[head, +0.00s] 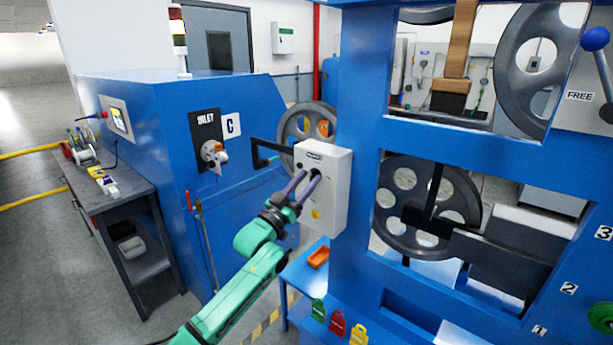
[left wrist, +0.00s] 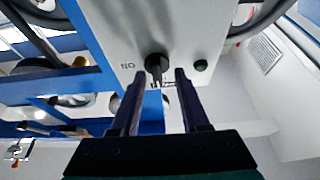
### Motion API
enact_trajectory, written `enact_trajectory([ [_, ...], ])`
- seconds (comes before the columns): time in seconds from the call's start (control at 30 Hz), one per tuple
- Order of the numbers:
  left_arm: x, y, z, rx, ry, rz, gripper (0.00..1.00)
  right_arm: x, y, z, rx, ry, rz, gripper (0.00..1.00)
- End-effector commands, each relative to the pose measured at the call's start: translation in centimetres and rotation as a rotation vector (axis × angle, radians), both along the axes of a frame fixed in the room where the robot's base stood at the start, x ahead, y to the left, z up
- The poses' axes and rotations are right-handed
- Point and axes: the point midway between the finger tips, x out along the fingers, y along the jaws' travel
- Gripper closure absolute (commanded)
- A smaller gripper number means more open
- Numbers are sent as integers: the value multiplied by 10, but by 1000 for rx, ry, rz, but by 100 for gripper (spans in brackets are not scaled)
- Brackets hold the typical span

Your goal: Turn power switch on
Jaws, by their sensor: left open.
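The power switch box (head: 334,195) is a light grey box on the blue machine frame, with a dark label at its top. In the left wrist view, a black rotary knob (left wrist: 156,64) sits on the box face (left wrist: 110,30), its grip pointing down in the picture. A small label lies left of the knob and a dark green lamp (left wrist: 200,65) right of it. My left gripper (head: 308,178) is open, its fingertips close to the box face. In the left wrist view the gripper (left wrist: 159,72) has one finger each side of the knob; contact cannot be told. My right gripper is not in view.
A blue cabinet with a rotary handle (head: 214,152) marked C stands left of the box. A black bracket (head: 268,153) juts beside the box. Below are an orange tray (head: 318,257) and coloured tags (head: 337,323). A grey workbench (head: 110,195) is at left.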

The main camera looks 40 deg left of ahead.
Motion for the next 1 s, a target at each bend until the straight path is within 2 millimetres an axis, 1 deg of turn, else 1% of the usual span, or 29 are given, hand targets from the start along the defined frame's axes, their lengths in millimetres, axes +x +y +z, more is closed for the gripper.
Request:
enact_trajectory([
  [0.2,1,0,-1,-1,1,-1,55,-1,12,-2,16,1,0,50],
  [0.23,1,0,-1,-1,1,-1,63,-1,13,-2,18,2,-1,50],
  [0.27,1,0,-1,-1,1,-1,74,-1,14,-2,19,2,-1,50],
  [0.3,1,0,-1,-1,0,0,89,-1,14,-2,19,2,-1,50],
  [0.33,1,0,-1,-1,0,0,100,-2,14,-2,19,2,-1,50],
  [0.73,1,0,-3,21,2,-1,100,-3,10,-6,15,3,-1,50],
  [0.87,1,0,-4,65,4,0,100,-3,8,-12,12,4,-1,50],
  [1.0,1,1,-6,144,6,0,100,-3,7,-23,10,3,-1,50],
])
